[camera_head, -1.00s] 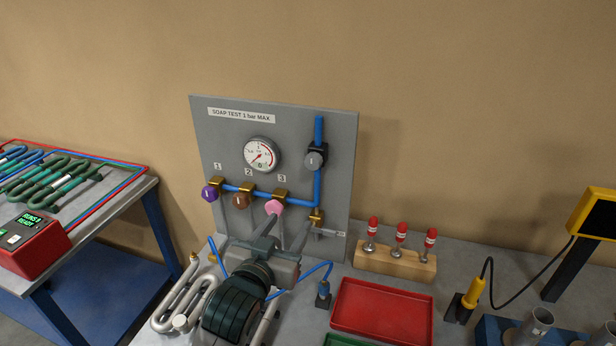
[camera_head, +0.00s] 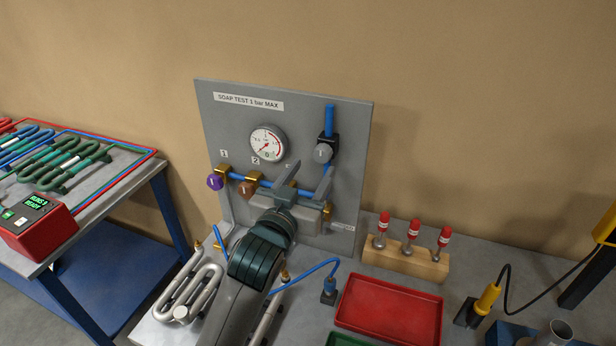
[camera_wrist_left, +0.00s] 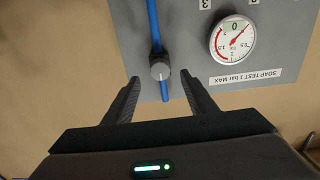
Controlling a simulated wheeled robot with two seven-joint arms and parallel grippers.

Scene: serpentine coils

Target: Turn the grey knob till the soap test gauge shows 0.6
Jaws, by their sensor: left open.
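The grey knob (camera_head: 323,152) sits on the blue vertical pipe at the panel's right. In the left wrist view, which shows the panel upside down, the knob (camera_wrist_left: 160,70) lies between and just beyond my fingertips, not touched. My left gripper (camera_head: 309,178) is open and empty, its fingers pointing at the panel below the knob; it also shows in the left wrist view (camera_wrist_left: 160,80). The soap test gauge (camera_head: 267,143) is round and white with a red arc; its needle points lower left in the head view, too small to read exactly. It also shows in the left wrist view (camera_wrist_left: 232,42). My right gripper is out of view.
Purple (camera_head: 215,182) and brown (camera_head: 247,190) knobs sit left on the grey panel (camera_head: 225,125); my gripper hides the pink one. A silver coil (camera_head: 190,290), red tray (camera_head: 388,308) and wooden block with red-topped pieces (camera_head: 405,262) lie below. Air before the upper panel is clear.

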